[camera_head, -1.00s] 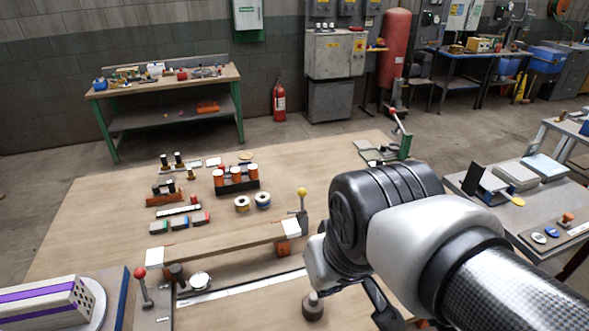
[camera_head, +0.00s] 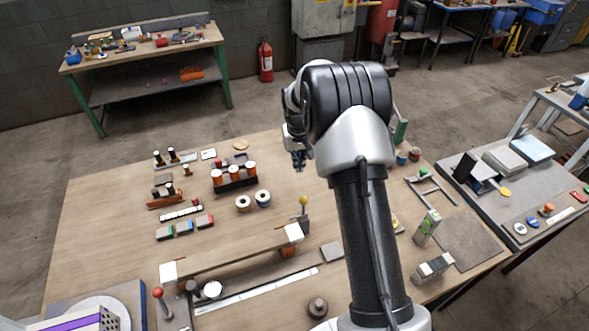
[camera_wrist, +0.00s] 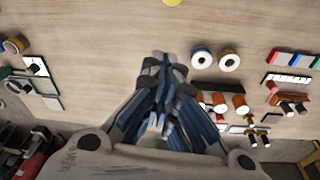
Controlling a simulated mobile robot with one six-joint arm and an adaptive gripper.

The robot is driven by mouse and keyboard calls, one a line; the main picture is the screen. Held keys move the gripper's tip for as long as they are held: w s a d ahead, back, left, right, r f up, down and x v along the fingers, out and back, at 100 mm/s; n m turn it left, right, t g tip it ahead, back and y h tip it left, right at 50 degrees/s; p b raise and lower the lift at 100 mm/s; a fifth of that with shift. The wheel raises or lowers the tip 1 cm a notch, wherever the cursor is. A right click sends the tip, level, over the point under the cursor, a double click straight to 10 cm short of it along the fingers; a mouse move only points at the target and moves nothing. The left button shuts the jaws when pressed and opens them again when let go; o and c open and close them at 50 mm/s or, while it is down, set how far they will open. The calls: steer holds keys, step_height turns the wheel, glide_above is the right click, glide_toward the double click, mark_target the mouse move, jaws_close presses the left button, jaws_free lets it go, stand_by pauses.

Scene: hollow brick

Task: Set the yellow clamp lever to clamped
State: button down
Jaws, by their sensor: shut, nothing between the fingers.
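The yellow clamp lever (camera_head: 304,201) has a yellow ball on a dark, roughly upright stem, in the middle of the workbench in the head view. It stands beside the white-capped right end of a wooden bar (camera_head: 235,254). A small part of a yellow ball (camera_wrist: 172,2) shows at the top edge of the wrist view. My gripper (camera_head: 298,163) is above the bench, farther back than the lever and apart from it. In the wrist view my gripper (camera_wrist: 167,62) points down with its fingers together and empty.
A red-knobbed lever (camera_head: 158,293) stands at the bar's left end. Two spools (camera_head: 253,200) and a rack of orange-topped parts (camera_head: 234,176) lie left of the yellow lever. A dark knob (camera_head: 318,306) stands near the front. Bare wood lies behind the yellow lever.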

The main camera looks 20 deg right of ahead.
mark_target(303, 207)
steer(key=shift+w+d+f, duration=0.15)
steer(key=shift+w+f, duration=0.05)
steer(key=shift+f, duration=0.2)
steer(key=shift+s, duration=0.1)
step_height(303, 207, down, 9)
steer(key=s, duration=0.2)
steer(key=shift+s, duration=0.2)
stand_by(0.4)
steer(key=shift+w+f+b, duration=0.15)
steer(key=shift+b, duration=0.35)
